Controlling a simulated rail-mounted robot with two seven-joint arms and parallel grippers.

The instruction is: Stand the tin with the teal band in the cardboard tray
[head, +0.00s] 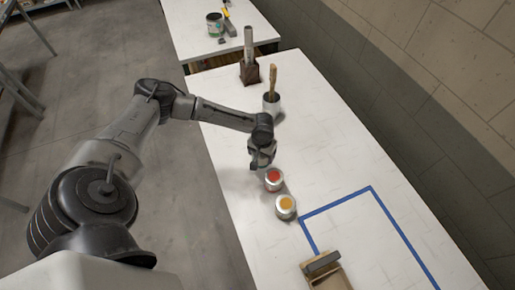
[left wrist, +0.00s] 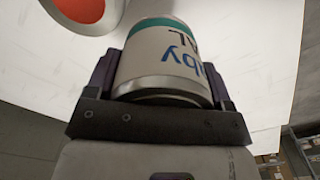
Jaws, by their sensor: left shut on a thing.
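My left gripper (head: 262,160) is over the white table and shut on the tin with the teal band (left wrist: 163,60). In the left wrist view the tin sits between the two fingers, with its teal band towards the far end and blue lettering on its white side. In the head view the gripper hides the tin, and I cannot tell its height above the table. The cardboard tray (head: 333,281) is at the bottom edge of the head view, partly cut off. My right gripper is out of view.
A red-topped tin (head: 273,179) and an orange-topped tin (head: 286,207) stand close to my left gripper, towards the tray. A dark grey bar (head: 322,263) is at the tray's edge. Blue tape (head: 337,201) marks the table. A brush pot (head: 271,104) and a dark holder (head: 250,73) stand beyond.

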